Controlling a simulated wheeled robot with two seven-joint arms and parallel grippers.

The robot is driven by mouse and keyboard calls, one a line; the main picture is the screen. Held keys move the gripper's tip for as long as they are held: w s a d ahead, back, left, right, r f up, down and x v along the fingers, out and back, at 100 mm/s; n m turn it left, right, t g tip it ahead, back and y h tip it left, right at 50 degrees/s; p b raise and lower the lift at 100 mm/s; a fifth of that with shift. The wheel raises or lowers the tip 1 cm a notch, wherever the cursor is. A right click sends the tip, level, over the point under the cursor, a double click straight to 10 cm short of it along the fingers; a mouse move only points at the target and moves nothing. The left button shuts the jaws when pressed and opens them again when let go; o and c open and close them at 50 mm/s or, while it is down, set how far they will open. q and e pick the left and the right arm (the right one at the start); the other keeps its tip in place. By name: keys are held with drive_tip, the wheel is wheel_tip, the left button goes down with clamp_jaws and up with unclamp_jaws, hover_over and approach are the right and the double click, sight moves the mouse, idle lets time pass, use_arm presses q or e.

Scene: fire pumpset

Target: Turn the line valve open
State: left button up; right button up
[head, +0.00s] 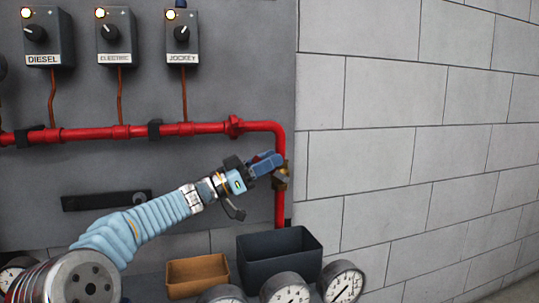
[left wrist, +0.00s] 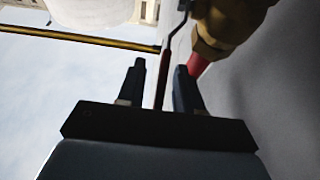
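The line valve (head: 281,180) is a brass body on the vertical red pipe at the right edge of the grey panel. Its brass body (left wrist: 222,28) also shows at the top right of the left wrist view. A thin lever with a reddish grip (left wrist: 162,82) runs down from beside it. My left gripper (head: 274,166) is at the valve and partly hides it in the head view. In the left wrist view its two dark fingers (left wrist: 158,78) stand apart, one on each side of the lever, with gaps visible. My right gripper is not in view.
Three control boxes, including the jockey box (head: 182,38), hang on the panel above the red pipe (head: 205,128). A dark bin (head: 280,262), an orange-brown tray (head: 197,278) and several gauges (head: 341,283) stand below the valve. The block wall right of it is clear.

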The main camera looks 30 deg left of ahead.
use_arm(q)
drive_tip(key=shift+w+d, duration=0.15)
drive_tip(key=shift+w, duration=0.05)
clamp_jaws()
drive_tip(key=shift+r, duration=0.1)
